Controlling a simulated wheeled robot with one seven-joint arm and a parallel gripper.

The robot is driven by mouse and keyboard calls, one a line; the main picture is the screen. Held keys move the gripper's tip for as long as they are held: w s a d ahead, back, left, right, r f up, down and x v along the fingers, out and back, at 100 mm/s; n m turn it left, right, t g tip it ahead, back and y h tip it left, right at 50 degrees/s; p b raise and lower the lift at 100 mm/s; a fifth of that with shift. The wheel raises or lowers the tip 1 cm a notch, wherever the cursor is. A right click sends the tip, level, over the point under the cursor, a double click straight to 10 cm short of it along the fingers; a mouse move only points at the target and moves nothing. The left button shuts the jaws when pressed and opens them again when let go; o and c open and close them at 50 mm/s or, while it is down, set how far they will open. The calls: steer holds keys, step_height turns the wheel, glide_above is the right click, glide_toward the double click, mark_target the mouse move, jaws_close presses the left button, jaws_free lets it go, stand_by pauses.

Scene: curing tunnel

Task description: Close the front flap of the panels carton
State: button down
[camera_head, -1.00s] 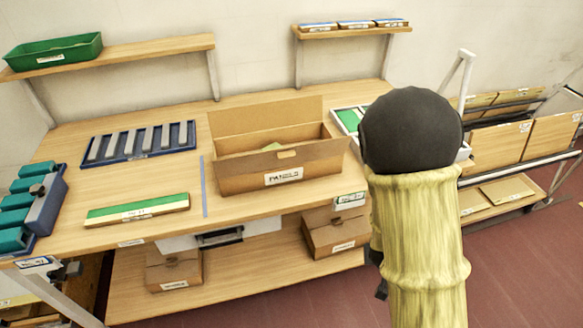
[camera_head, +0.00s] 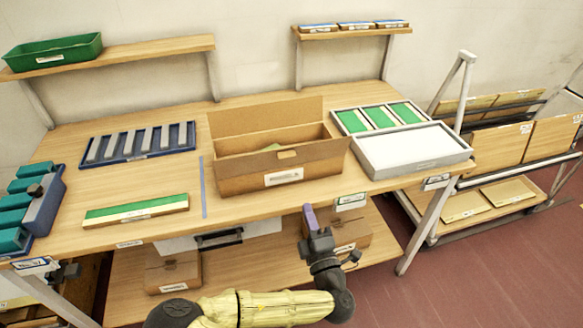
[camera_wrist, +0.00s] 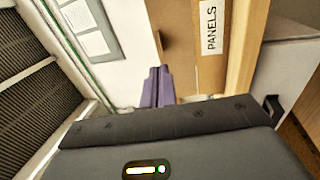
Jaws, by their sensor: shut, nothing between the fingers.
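The panels carton (camera_head: 240,186) stands on the workbench with its top open. Its back flap (camera_head: 265,115) stands up. Its front (camera_head: 325,165) carries a white label and a small cutout above it; I cannot tell exactly how the front flap is angled. My gripper (camera_head: 308,212) is shut and empty, with purple fingers pointing up, in front of the bench edge below and right of the carton's label. In the wrist view the fingers (camera_wrist: 158,88) are together, beside the carton's brown face (camera_wrist: 207,68) with its PANELS label. I see no contact with the carton.
A green-topped block (camera_head: 137,211) and a blue slotted rack (camera_head: 138,143) lie left. Smaller cartons (camera_head: 173,272) sit on the lower shelf.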

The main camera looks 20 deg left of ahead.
steer(key=shift+s+a, duration=0.1)
steer(key=shift+a, duration=0.1)
steer(key=shift+r, duration=0.1)
steer(key=p, duration=0.3)
glide_toward(286, 161)
step_height(286, 161, up, 6)
steer(key=w+a, duration=0.2)
steer(key=w, duration=0.1)
steer(key=shift+s+d, duration=0.1)
steer(key=shift+d, duration=0.05)
